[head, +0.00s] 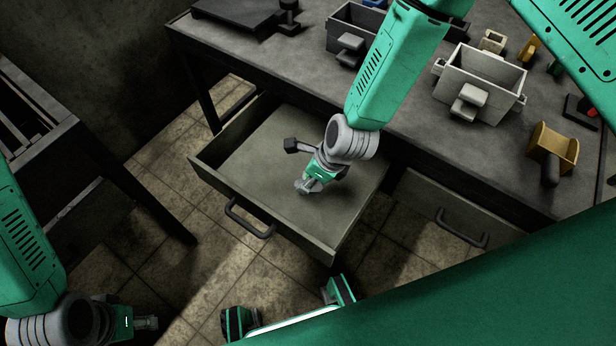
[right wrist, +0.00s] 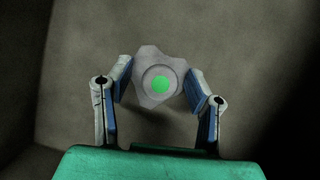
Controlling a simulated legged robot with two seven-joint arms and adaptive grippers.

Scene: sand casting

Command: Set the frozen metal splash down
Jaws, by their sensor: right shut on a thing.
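The frozen metal splash (right wrist: 158,80) is a flat, grey, jagged piece with a round middle and a green dot, seen in the right wrist view. My right gripper (right wrist: 158,72) is shut on it, one finger at each side. In the head view my right gripper (head: 308,185) is low over the inside of the open drawer (head: 262,150). Whether the splash touches the drawer floor I cannot tell. My left gripper (head: 148,323) is at the bottom left, away from the drawer; its finger gap is too small to read.
The drawer is pulled out from the dark workbench (head: 290,65), with a black handle (head: 247,222). Its floor looks bare around my gripper. On the bench stand a white box (head: 480,85), a dark box (head: 352,25) and a yellow holder (head: 553,147). A dark metal table (head: 40,125) stands at left.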

